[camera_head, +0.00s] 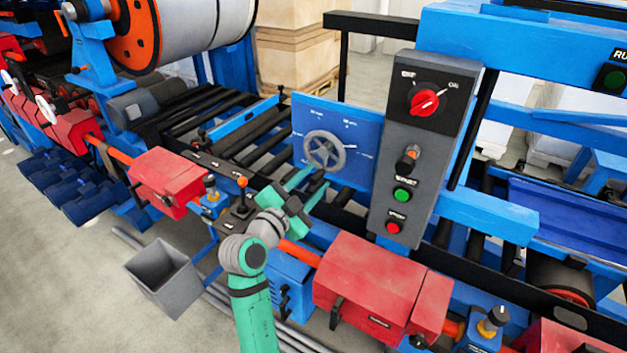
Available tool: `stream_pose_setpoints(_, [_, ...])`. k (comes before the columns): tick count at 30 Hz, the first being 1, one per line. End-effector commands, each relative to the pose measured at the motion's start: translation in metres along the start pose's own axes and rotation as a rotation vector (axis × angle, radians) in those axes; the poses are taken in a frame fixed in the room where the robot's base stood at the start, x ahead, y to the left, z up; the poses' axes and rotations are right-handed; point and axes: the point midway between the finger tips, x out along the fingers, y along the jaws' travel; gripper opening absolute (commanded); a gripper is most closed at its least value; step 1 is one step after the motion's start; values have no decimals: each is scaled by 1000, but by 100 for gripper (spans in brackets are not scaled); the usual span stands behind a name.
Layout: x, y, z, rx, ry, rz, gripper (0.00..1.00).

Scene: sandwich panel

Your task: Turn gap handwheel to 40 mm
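The gap handwheel (323,151) is a grey spoked wheel on the front of a blue panel (364,172). Small white marks and labels sit around it on the panel; they are too small to read. My gripper (317,176) is green and reaches up from below towards the wheel. Its two fingers are spread apart, with the tips just below the wheel's lower rim. I cannot tell whether a fingertip touches the rim. Nothing shows between the fingers.
Right of the panel stands a grey control box (410,205) with a red rotary switch (424,102), a green button (402,195) and a red button (393,227). Red housings (370,285) and a grey bin (163,277) lie below. Black rollers (262,128) run behind.

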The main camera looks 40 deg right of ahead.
Motion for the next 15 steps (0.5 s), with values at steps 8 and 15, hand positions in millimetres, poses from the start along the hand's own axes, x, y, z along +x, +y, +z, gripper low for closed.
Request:
stream_pose_setpoints(8, [5,1,-1,0,2,2,36])
stream_pose_setpoints(15, [4,1,-1,0,1,1,0])
